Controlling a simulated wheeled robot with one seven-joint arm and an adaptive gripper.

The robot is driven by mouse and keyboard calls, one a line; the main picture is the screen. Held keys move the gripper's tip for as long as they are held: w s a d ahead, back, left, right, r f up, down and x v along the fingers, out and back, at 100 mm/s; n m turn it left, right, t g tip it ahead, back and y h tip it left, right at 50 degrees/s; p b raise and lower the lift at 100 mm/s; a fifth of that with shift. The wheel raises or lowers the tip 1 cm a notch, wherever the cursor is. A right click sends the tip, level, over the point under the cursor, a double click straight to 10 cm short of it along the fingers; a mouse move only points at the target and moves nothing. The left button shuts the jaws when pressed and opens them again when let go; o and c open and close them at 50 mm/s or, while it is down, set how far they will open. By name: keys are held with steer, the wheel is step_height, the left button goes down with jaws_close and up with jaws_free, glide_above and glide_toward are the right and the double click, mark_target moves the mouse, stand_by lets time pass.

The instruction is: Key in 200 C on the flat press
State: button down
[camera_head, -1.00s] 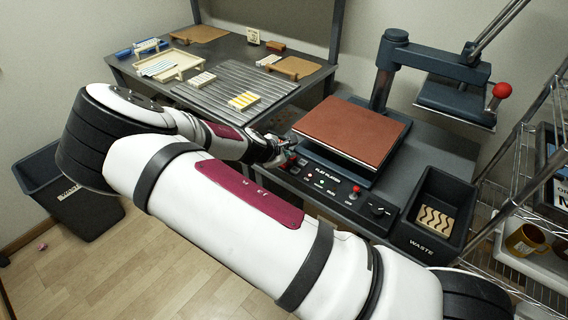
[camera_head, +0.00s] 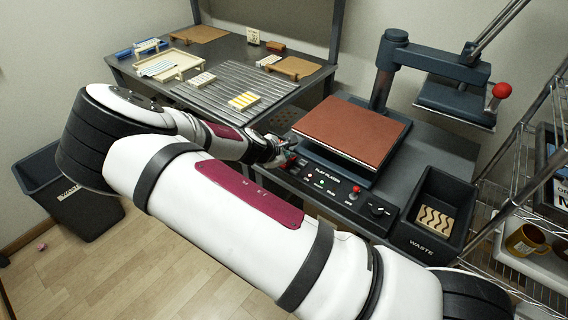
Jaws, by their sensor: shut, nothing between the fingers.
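The flat press has a reddish-brown lower platen (camera_head: 350,134) and a swung-aside upper arm (camera_head: 440,64) with a red ball knob. My gripper (camera_head: 290,158) is at the left end of this panel, shut and empty. Its fingertips are small and partly hidden by my own wrist, so I cannot tell whether they touch a key. The display and its reading are not legible.
A black waste bin (camera_head: 436,215) stands right of the press, with a wavy-patterned piece in it. A workbench (camera_head: 240,62) with trays and boards is behind left. A dark floor bin (camera_head: 66,190) stands left.

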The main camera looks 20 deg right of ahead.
mark_target(286, 165)
steer(key=shift+f, duration=0.1)
steer(key=shift+f, duration=0.3)
steer(key=shift+f, duration=0.45)
stand_by(0.6)
steer(key=shift+r, duration=0.15)
stand_by(0.3)
steer(key=shift+r+p, duration=0.45)
steer(key=shift+r, duration=0.3)
steer(key=shift+r+p, duration=1.5)
steer(key=shift+r, duration=1.05)
